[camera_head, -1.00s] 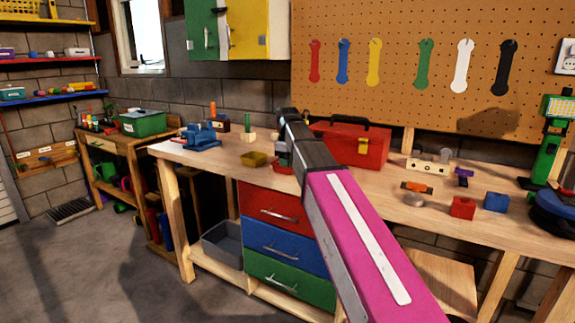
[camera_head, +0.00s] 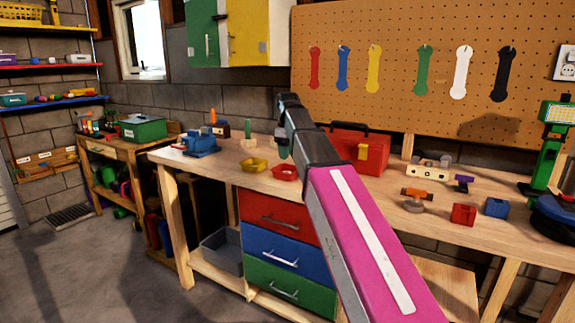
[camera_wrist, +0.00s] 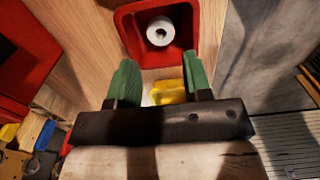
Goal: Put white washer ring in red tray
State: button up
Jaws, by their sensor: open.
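The white washer ring (camera_wrist: 160,31) lies inside the red tray (camera_wrist: 128,28) in the wrist view, with its dark hole facing up. The red tray (camera_head: 285,174) also shows in the head view, on the workbench just right of the yellow tray; I cannot make out the ring there. My gripper (camera_wrist: 159,58) is open, its two green fingers apart with nothing held between them. In the head view my gripper (camera_head: 284,147) is above and behind the red tray, apart from it.
The yellow tray (camera_head: 254,164) sits left of the red tray. A red toolbox (camera_head: 347,149) stands right of my gripper, behind my arm. A blue vise (camera_head: 198,143) is at the left bench end. Red and blue blocks, (camera_head: 464,214) and (camera_head: 496,207), lie at the right.

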notch_tip(320, 180, up, 5)
jog(key=shift+f, duration=0.15)
dwell(1.4)
